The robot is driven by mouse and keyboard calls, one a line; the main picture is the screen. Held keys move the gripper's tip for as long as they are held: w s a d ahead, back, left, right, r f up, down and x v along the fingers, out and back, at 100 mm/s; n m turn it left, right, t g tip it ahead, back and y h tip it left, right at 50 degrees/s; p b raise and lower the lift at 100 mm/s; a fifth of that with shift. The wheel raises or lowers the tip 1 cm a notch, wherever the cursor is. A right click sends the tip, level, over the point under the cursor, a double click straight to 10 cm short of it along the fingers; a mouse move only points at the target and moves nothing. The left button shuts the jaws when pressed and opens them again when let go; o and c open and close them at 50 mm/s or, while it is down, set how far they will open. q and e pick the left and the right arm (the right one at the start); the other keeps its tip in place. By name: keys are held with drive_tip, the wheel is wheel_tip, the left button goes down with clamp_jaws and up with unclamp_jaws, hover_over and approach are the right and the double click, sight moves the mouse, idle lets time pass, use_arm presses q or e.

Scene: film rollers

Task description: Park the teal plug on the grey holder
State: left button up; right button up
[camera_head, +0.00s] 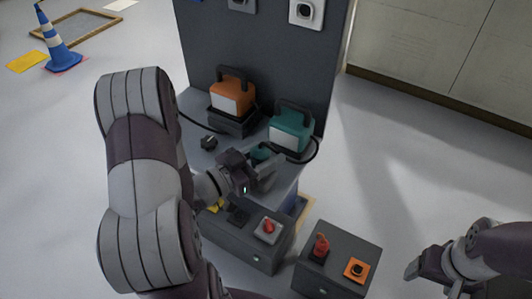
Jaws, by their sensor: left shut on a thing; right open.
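My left gripper (262,180) is shut on the teal plug (262,154), just above the grey table between the wall panel and the front boxes. The gripper hides much of the plug. A black cable curves near it from the teal lamp box (291,131). A small dark grey block (209,143) sits on the table left of the gripper; I cannot tell whether it is the grey holder. My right gripper (428,279) is open and empty at the lower right, away from the table.
An orange lamp box (232,97) stands on the table by the dark panel (270,60), which bears a white socket (306,12). Two grey boxes, one with a red knob (268,228), the other with a red piece (321,245) and orange socket (357,269), stand in front.

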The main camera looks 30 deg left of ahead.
use_arm(q)
drive_tip(key=o, duration=1.3)
drive_tip(key=shift+o, duration=0.2)
drive_tip(key=p+v, duration=0.1)
drive_tip(key=v, duration=1.1)
drive_tip(key=shift+s, duration=0.35)
drive_tip(key=shift+a+f, duration=0.1)
